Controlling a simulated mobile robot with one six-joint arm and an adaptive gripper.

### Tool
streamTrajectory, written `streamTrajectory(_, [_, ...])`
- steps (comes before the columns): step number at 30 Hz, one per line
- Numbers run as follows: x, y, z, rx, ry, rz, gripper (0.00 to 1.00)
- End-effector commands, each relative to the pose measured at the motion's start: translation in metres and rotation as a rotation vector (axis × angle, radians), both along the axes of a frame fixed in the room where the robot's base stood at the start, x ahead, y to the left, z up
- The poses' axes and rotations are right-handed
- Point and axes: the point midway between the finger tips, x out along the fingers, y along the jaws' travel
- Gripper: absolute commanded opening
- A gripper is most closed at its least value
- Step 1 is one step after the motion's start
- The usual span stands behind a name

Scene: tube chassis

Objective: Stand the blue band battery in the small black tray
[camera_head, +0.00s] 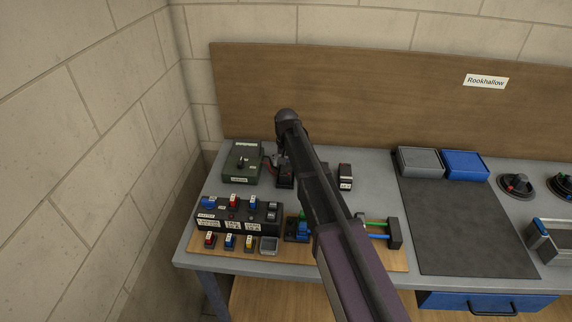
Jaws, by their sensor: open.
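My gripper (281,158) hangs below the dark arm at the back left of the bench, between the green box and a black block. It is small and partly hidden by my arm, but it is open. A low black object (285,180) is just below it, partly covered by the arm; I cannot tell if it is the small black tray. A dark upright block with a pale label (345,177) stands right of the arm. I cannot make out a blue band on it. No battery with a blue band can be picked out for certain.
A green box (242,162) stands at the back left. A black switch panel (238,216) and several coloured labelled pieces (230,242) are in front. A grey bin (420,162) and a blue bin (465,164) stand behind a clear dark mat (465,230).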

Motion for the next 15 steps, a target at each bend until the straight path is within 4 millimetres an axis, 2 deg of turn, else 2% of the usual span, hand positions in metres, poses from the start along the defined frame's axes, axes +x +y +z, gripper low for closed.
streamTrajectory(1, [0.000, 0.000, 0.009, 0.000, 0.000, 0.000, 0.97])
streamTrajectory(15, [0.000, 0.000, 0.047, 0.000, 0.000, 0.000, 0.97])
